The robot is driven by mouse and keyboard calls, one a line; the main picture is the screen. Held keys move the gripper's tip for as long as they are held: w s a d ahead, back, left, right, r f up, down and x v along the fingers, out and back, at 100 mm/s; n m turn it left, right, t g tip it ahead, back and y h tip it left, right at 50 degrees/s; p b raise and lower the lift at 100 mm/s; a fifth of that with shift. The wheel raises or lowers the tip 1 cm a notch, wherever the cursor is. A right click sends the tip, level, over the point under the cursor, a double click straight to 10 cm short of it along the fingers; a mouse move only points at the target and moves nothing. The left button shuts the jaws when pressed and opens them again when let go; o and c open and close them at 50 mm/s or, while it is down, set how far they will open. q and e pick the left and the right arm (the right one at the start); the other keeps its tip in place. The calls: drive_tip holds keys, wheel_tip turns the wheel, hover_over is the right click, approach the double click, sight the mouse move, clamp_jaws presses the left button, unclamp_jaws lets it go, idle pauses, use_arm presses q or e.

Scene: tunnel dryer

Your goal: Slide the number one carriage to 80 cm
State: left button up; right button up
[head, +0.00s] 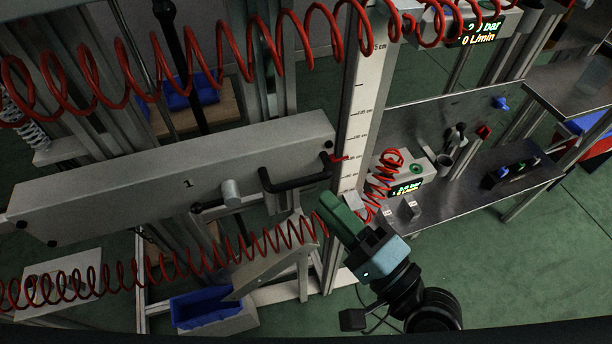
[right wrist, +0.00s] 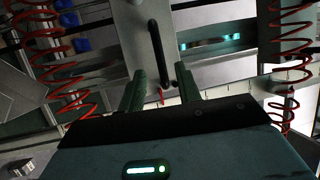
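The number one carriage (head: 130,192) is a long grey box marked "1" in the head view. It has a black bar handle (head: 292,183) and a round grey knob (head: 231,192) on its front. A red pointer (head: 339,158) at its right end meets the upright white scale (head: 366,85); its reading is too small to tell. My right gripper (head: 332,203) is just below and right of the handle. In the right wrist view its green fingers (right wrist: 161,92) are apart, with the handle (right wrist: 156,45) ahead, roughly in line with the gap. I cannot tell whether they touch it. My left gripper is not in view.
Red coiled hoses (head: 230,45) stretch across above and below the carriage. A metal bench (head: 465,185) with instruments stands right of the scale. A blue bin (head: 207,308) sits low in front. Green floor is clear at the lower right.

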sight(303, 179)
drive_tip(key=p+x, duration=0.1)
drive_tip(key=x, duration=0.5)
drive_tip(key=shift+w+a+r, duration=0.1)
drive_tip(key=shift+w+a, duration=0.15)
drive_tip(key=shift+w, duration=0.1)
clamp_jaws()
